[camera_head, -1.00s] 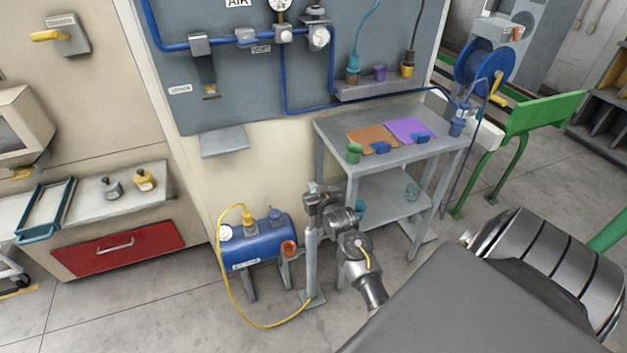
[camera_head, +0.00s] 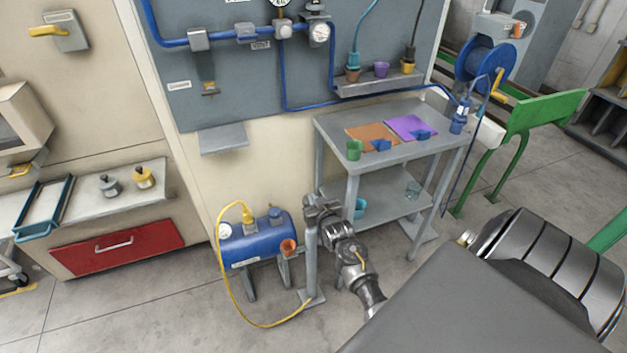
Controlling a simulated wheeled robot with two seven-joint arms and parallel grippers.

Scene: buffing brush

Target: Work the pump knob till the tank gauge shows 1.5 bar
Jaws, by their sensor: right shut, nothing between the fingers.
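The blue tank (camera_head: 255,240) stands on grey legs on the floor, left of the pump. Its round white gauge (camera_head: 225,231) is on the left end; the needle is too small to read. The pump is a grey upright post (camera_head: 311,262) on a flat foot, with the yellow hose (camera_head: 227,285) looping from its foot to the tank top. My right gripper (camera_head: 314,210) is at the top of the post, shut, with nothing visible held. The pump knob cannot be made out behind the gripper. My left gripper is not in view.
A grey two-level table (camera_head: 335,133) stands close behind and right of the pump. A red-drawer cabinet (camera_head: 80,258) is at left. The floor in front of the tank is clear.

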